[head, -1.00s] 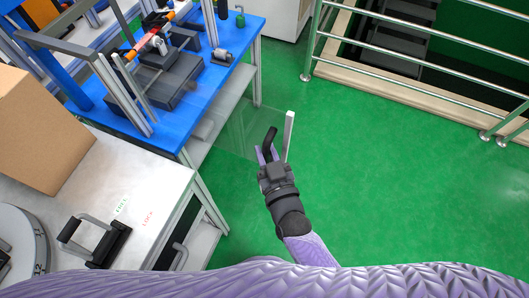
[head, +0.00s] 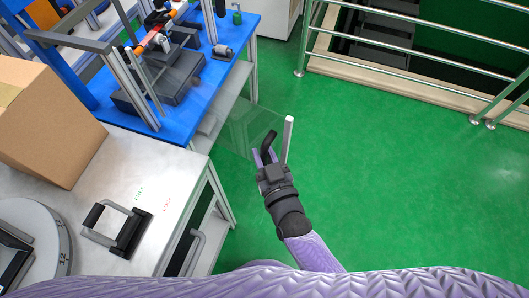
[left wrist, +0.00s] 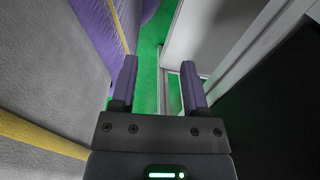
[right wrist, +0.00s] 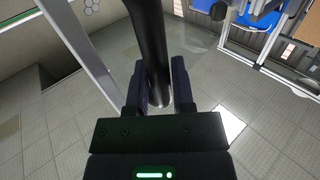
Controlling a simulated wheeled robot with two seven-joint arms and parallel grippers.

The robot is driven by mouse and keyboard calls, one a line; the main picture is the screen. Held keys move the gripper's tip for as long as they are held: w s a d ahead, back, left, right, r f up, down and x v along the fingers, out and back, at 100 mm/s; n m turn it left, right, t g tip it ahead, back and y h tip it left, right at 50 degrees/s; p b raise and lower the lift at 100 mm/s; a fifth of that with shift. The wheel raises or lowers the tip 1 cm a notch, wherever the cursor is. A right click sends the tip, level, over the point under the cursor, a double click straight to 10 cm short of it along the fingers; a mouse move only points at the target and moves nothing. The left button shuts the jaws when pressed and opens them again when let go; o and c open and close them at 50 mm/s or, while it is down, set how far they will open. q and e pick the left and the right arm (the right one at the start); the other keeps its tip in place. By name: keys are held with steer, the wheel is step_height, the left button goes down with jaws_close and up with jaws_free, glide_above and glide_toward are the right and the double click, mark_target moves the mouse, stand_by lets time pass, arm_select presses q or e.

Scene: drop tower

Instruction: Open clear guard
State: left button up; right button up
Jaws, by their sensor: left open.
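The clear guard (head: 245,132) is a see-through pane standing out from the blue bench over the green floor, with a pale upright edge bar (head: 288,140) at its right end. Its black curved handle (head: 270,140) is beside that bar. My right gripper (head: 265,157) is on the handle. In the right wrist view the black handle (right wrist: 153,45) runs between the fingers of my right gripper (right wrist: 159,85), which look closed against it. My left gripper (left wrist: 158,85) is open and empty in the left wrist view, and out of sight in the head view.
The blue bench (head: 200,110) carries the metal-framed drop tower (head: 128,80). A grey table (head: 160,165) at left holds a cardboard box (head: 50,130) and a black-handled latch (head: 118,228). Green floor (head: 380,190) is open at right, up to a railing (head: 400,80).

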steer(key=o, duration=0.3)
steer(key=p+v, duration=0.2)
steer(key=v, duration=0.8)
steer(key=shift+r, duration=0.1)
